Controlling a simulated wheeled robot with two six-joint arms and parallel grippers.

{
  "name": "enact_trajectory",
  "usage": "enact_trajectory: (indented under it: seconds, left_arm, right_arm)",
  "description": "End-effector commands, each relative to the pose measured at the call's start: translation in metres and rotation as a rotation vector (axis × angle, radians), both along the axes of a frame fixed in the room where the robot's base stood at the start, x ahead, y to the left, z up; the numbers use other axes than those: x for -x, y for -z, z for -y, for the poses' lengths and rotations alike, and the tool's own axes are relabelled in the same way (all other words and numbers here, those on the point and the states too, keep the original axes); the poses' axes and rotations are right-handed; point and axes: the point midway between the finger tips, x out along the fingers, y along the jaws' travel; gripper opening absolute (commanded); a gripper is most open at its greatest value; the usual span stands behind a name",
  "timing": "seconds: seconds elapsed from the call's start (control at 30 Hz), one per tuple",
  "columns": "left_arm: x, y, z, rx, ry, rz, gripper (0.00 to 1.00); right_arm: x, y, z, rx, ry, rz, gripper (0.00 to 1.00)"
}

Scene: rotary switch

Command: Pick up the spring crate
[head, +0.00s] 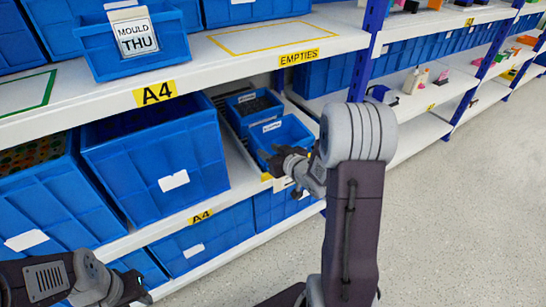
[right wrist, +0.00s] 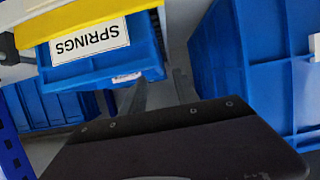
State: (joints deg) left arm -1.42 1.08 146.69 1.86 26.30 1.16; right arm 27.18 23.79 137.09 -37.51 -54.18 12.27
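A small blue open crate (head: 283,136) with a white label stands on the middle shelf in the head view. A white SPRINGS label (right wrist: 90,42) shows upside down in the right wrist view, beside a yellow strip. A blue crate (right wrist: 95,68) with a small white label is just below it there. My right gripper (head: 276,160) is at the front of the small crate in the head view. In the right wrist view its fingers (right wrist: 160,88) are apart, with nothing seen between them; contact with the crate cannot be told. My left gripper (head: 132,288) is low at the left, its fingers unclear.
A large blue crate (head: 155,160) stands left of the small crate. Another small crate (head: 253,104) with dark contents is behind it. The upper shelf (head: 215,65) overhangs them, and more blue crates (head: 195,238) stand below. The floor (head: 470,220) at the right is clear.

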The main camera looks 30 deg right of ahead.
Motion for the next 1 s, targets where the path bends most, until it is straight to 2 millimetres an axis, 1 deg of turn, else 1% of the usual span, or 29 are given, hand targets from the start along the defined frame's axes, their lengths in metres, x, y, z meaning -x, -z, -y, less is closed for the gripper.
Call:
enact_trajectory:
  seconds: [0.1,0.2,0.3,0.5,0.57,0.67,0.7,0.8,1.0]
  left_arm:
    - [0.0,0.0,0.0,0.0,0.0,0.001,0.36]
    - [0.0,0.009,0.0,0.0,0.0,0.001,0.36]
    - [0.0,0.014,0.0,0.0,0.0,0.001,0.36]
    - [0.0,0.016,0.0,0.0,0.0,0.0,0.36]
    - [0.0,0.023,0.0,0.0,0.0,0.0,0.36]
    - [0.0,0.033,0.0,0.0,0.0,0.0,0.36]
    - [0.0,0.034,0.0,0.0,0.0,0.0,0.36]
    - [0.0,0.036,0.0,0.0,0.0,0.0,0.36]
    - [0.0,0.035,0.0,0.0,0.0,0.0,0.36]
  right_arm:
    - [-0.003,0.0,0.0,0.0,0.001,0.0,0.36]
    - [-0.018,0.008,-0.002,0.001,-0.001,0.0,0.36]
    - [-0.031,0.012,-0.003,0.002,-0.002,0.0,0.36]
    - [-0.041,0.013,-0.003,0.0,0.0,0.0,0.36]
    - [-0.05,0.016,-0.004,0.001,-0.002,0.001,0.36]
    - [-0.07,0.02,-0.006,0.002,-0.002,0.001,0.36]
    - [-0.076,0.022,-0.006,0.001,-0.001,0.0,0.36]
    - [-0.086,0.024,-0.006,0.001,0.0,0.0,0.36]
    - [-0.088,0.022,-0.006,0.0,0.001,-0.001,0.36]
